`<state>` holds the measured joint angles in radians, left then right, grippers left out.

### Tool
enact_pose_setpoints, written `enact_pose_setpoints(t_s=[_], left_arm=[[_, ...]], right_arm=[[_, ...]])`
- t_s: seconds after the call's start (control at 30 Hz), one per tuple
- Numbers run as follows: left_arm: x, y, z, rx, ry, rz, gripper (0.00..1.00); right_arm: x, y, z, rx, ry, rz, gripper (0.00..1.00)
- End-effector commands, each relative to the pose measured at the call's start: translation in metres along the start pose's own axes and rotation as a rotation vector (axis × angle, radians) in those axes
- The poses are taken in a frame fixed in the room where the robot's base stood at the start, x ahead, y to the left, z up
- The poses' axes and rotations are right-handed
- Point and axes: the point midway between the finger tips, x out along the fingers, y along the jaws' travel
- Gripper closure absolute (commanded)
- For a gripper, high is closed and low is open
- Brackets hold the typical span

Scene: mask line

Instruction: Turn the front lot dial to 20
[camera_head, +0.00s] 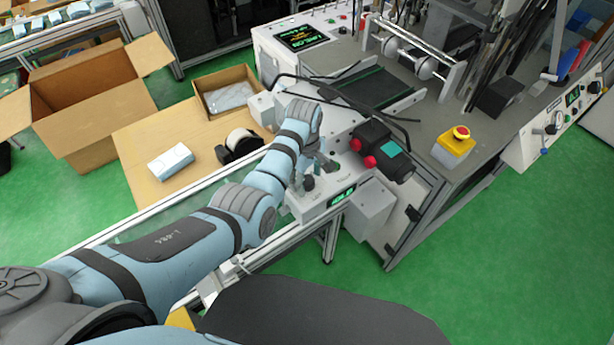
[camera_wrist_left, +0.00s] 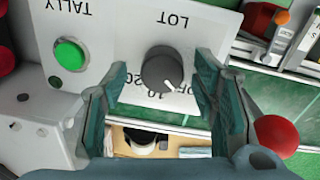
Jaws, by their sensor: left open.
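The front lot dial (camera_wrist_left: 161,68) is a dark grey round knob on a white panel under the upside-down word LOT. Its white pointer line aims to the lower right in the left wrist view. In the head view the dark knob (camera_head: 308,183) sits on the white control box at the line's front. My left gripper (camera_wrist_left: 160,82) is open, with one finger on each side of the dial and visible gaps between them. In the head view the left gripper (camera_head: 314,169) is over the box. My right gripper is not in view.
A green TALLY button (camera_wrist_left: 69,53) is beside the dial. A green-lit display (camera_head: 342,196) is on the box front. Red knobs (camera_head: 362,153) and a yellow emergency-stop box (camera_head: 455,145) stand nearby. A cardboard tray (camera_head: 226,90) and a white box (camera_head: 171,162) lie on the left table.

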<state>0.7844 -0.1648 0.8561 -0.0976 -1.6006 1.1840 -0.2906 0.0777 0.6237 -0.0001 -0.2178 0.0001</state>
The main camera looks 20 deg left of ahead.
Motion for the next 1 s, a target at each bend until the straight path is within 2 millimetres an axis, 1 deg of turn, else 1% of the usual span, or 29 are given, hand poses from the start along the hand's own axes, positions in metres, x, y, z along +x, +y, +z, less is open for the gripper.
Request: enact_pose_setpoints(t_s=[0.07, 0.17, 0.3, 0.37, 0.4, 0.77, 1.0], left_arm=[[-0.001, 0.000, 0.000, 0.000, 0.000, 0.000, 0.47], [-0.001, 0.000, 0.000, 0.000, 0.000, 0.000, 0.61], [-0.001, 0.000, 0.000, 0.000, 0.000, 0.000, 0.83], [-0.001, 0.000, 0.000, 0.000, 0.000, -0.001, 0.93], [-0.001, -0.001, 0.000, 0.000, 0.000, -0.001, 0.95], [-0.001, -0.001, 0.000, 0.036, -0.001, -0.003, 0.95], [-0.002, -0.002, -0.001, 0.160, -0.008, -0.006, 0.95]], right_arm=[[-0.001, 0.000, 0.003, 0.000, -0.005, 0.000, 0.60], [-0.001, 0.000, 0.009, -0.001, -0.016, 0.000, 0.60], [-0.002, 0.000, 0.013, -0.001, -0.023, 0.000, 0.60], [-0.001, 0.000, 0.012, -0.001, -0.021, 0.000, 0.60], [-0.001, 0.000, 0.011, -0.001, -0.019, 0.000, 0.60], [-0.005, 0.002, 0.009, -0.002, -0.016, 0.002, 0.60], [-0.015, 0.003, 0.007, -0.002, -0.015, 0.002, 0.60]])
